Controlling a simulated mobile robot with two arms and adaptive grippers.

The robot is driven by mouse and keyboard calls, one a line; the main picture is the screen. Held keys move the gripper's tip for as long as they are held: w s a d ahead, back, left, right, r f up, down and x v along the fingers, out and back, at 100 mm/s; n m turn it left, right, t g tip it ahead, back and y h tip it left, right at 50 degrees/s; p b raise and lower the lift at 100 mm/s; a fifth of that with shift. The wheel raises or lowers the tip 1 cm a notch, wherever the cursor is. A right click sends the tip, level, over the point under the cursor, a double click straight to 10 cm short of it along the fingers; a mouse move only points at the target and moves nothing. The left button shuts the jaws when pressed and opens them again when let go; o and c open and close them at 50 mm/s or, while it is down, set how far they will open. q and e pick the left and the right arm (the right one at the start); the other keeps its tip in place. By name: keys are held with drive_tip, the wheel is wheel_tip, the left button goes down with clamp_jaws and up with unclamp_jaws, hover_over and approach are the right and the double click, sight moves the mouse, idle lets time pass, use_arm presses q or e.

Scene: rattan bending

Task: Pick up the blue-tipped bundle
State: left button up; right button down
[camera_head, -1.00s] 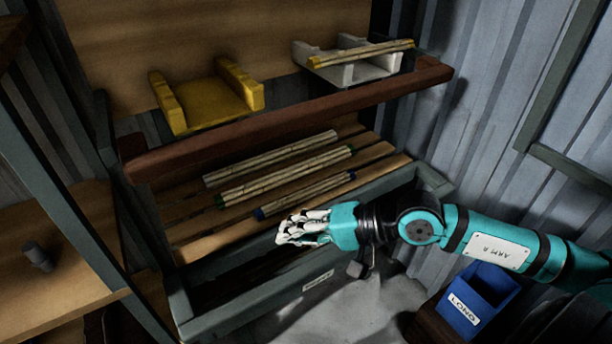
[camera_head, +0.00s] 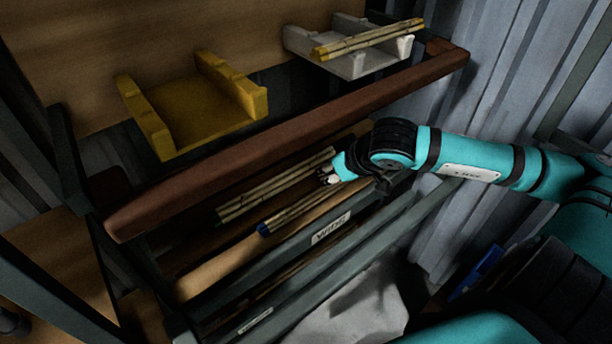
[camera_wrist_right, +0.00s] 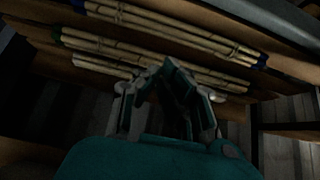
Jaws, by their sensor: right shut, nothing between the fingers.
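The blue-tipped bundle (camera_head: 290,212) of rattan poles lies on the slatted lower shelf, its blue end at the left; my right gripper covers its right part in the head view. In the right wrist view the blue-tipped bundle (camera_wrist_right: 175,28) runs across the top, with both blue ends showing. My right gripper (camera_head: 328,177) is over the shelf at the bundles. In the wrist view its fingers (camera_wrist_right: 163,72) come together, empty, in front of the nearer bundles; contact cannot be told. My left gripper is not in view.
Other bundles (camera_head: 255,199) lie beside it, one green-tipped (camera_wrist_right: 130,50) in the wrist view. The red-brown rail (camera_head: 230,160) runs above the shelf. A yellow holder (camera_head: 205,132) and a white holder (camera_head: 352,67) carrying poles stand behind it. A grey frame bar (camera_head: 285,265) borders the front.

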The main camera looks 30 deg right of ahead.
sight(305, 185)
drive_tip(key=shift+w+a+f, duration=0.1)
drive_tip(key=shift+w+f, duration=0.2)
drive_tip(key=shift+f, duration=0.1)
drive_tip(key=x, duration=0.6)
drive_tip(key=shift+w+f+b, duration=0.15)
drive_tip(key=shift+f+b, duration=0.2)
drive_tip(key=shift+w+f, duration=0.4)
drive_tip(key=shift+f, duration=0.05)
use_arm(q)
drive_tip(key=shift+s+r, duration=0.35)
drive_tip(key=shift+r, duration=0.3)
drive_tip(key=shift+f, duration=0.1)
use_arm(e)
drive_tip(key=shift+s, duration=0.1)
